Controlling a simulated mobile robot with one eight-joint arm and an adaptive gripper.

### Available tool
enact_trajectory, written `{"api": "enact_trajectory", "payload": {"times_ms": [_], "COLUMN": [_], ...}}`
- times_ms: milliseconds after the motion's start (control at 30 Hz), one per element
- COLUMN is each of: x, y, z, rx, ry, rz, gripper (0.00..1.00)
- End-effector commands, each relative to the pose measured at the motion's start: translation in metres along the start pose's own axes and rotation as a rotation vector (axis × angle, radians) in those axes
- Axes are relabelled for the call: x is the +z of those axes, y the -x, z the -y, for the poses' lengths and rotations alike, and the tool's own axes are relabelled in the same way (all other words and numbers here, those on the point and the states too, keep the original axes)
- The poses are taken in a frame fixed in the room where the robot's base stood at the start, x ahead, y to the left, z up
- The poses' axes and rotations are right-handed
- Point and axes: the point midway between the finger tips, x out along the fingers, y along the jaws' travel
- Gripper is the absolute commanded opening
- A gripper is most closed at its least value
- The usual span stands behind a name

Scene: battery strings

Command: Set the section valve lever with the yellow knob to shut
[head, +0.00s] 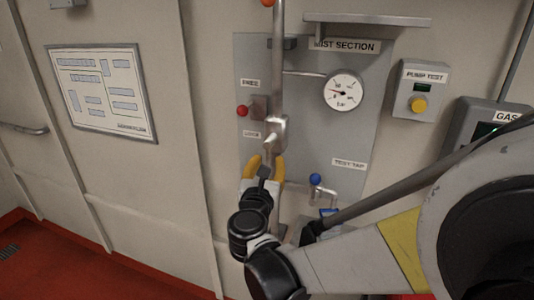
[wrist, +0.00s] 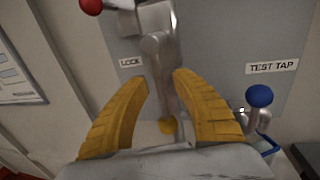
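The section valve body (head: 277,131) sits on a vertical grey pipe on the mist section panel. Its metal lever (wrist: 163,75) hangs downward from the valve. The yellow knob (wrist: 168,127) is at the lever's lower end, low between my fingers in the wrist view; in the head view my gripper hides it. My gripper (head: 266,162) has two yellow curved fingers spread on either side of the lever. In the wrist view my gripper (wrist: 161,80) shows a clear gap on the left, while the right finger is close to the lever; contact cannot be told.
A red knob (head: 242,111) on a small box is left of the pipe. A test tap with a blue knob (head: 315,179) is close on the right. A gauge (head: 343,92), pump test box (head: 419,91) and overhead ledge (head: 367,20) are farther off. Wall left of the panel is flat.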

Motion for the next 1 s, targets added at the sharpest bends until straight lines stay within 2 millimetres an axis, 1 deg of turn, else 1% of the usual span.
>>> {"api": "enact_trajectory", "payload": {"times_ms": [67, 100, 167, 467, 633, 767, 1000], "x": [0.0, 0.0, 0.0, 0.0, -0.001, -0.001, 0.001], "y": [0.0, 0.0, 0.0, 0.001, 0.0, 0.0, -0.002], "z": [0.0, 0.0, 0.0, 0.0, -0.003, -0.007, -0.018], "rx": [0.0, 0.0, 0.0, 0.0, 0.001, 0.002, 0.003], "ry": [0.0, 0.0, 0.0, -0.008, -0.048, -0.114, -0.307], "rz": [0.0, 0.0, 0.0, 0.001, 0.008, 0.022, 0.06], "gripper": [0.3, 0.18, 0.0, 0.0, 0.0, 0.0, 0.0]}}
